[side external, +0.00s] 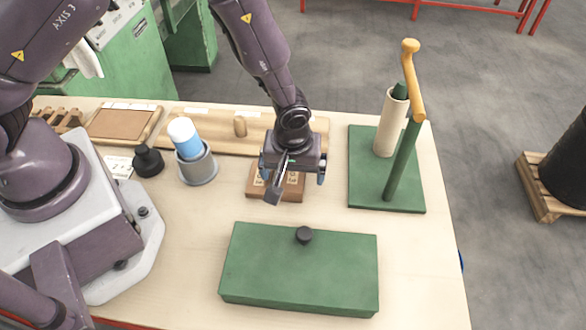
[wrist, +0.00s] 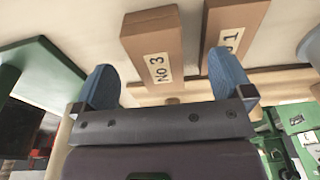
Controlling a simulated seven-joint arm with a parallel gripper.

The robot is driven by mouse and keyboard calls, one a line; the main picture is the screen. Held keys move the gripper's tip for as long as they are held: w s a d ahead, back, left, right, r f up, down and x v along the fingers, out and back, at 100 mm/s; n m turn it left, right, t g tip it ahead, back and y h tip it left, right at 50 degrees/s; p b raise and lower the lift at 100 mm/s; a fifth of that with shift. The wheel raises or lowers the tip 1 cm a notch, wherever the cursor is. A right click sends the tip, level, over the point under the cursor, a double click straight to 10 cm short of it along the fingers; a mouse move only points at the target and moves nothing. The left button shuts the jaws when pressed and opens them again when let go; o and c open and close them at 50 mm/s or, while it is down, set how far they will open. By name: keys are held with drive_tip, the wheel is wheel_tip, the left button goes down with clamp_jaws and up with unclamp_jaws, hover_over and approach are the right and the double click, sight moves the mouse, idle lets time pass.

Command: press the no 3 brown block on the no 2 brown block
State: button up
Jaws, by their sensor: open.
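The no 3 brown block (wrist: 153,45) lies flat in the wrist view, its white label readable, between the two blue fingertips of my gripper (wrist: 166,82). A second brown block (wrist: 234,25), with a label ending in 1, lies beside it to the right, behind the right fingertip. In the side view my gripper (side external: 293,178) hangs over the brown blocks (side external: 292,193) and partly hides them. The gripper is open and holds nothing. I cannot make out a no 2 label in either view.
A green box with a black knob (side external: 300,275) stands in front. A green base (side external: 363,190) with a pale roll and yellow-handled post stands right. A grey cup (side external: 198,170) with a blue-and-white cylinder and a black knob (side external: 148,161) stand left. A wooden board (side external: 220,121) lies behind.

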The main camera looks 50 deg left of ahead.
drive_tip(key=shift+r, duration=1.7)
clamp_jaws()
drive_tip(key=shift+w+a, duration=0.1)
idle(0.5)
drive_tip(key=shift+f, duration=1.2)
idle(1.6)
drive_tip(key=shift+r, duration=3.05)
